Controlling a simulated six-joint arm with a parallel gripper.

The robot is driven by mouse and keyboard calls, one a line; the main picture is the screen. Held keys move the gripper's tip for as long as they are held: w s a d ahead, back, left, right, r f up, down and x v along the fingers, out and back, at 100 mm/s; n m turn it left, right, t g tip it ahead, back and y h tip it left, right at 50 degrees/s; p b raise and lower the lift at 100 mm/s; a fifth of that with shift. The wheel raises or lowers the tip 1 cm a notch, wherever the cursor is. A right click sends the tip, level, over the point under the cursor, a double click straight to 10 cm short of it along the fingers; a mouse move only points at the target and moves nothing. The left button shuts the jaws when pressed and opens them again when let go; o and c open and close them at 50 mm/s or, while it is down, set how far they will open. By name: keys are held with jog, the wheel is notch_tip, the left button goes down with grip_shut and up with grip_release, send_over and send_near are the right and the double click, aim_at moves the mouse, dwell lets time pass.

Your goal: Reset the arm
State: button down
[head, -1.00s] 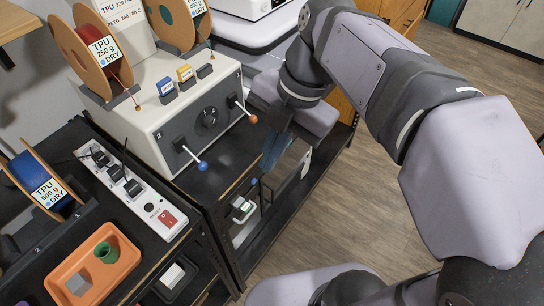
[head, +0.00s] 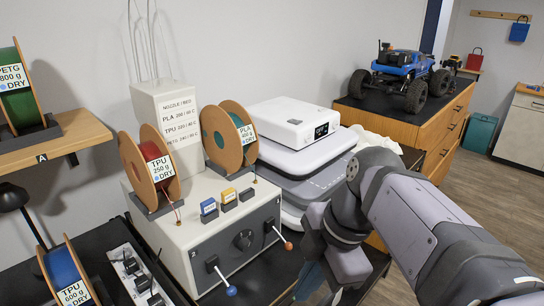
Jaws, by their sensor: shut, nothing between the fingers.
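My arm (head: 430,230), pale grey with dark joints, reaches in from the lower right. My gripper (head: 308,282) hangs fingers down at the lower middle, in front of the right end of the white and grey machine. Its bluish fingers are partly cut off by the bottom edge of the picture. It is shut with nothing held, near the red-knobbed lever (head: 288,246) but apart from it in the picture. A blue-knobbed lever (head: 231,291) is further left on the same machine (head: 205,245).
Spools (head: 150,170) and a tall labelled block (head: 168,110) stand on the machine. A white printer-like unit (head: 295,125) is behind my wrist. A blue crawler truck (head: 400,75) sits on a black-topped wooden cabinet (head: 425,125). Floor (head: 480,165) shows at right.

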jog(key=w+d+f+m+t+h, duration=0.1)
jog(key=w+d+f+m, duration=0.2)
jog(key=m, duration=0.6)
jog(key=w+d+f+m+t+h, duration=0.1)
jog(key=w+f+m+t, duration=0.1)
jog(key=f+m, duration=0.5)
jog(key=s+d+f+m+g+h+p, duration=0.1)
jog(key=s+d+f+m+g+p, duration=0.1)
jog(key=s+d+f+m, duration=0.3)
jog(key=s+f+g, duration=0.1)
jog(key=s+f, duration=0.3)
jog(key=s, duration=0.1)
jog(key=shift+f+g, duration=0.2)
jog(key=shift+g, duration=0.2)
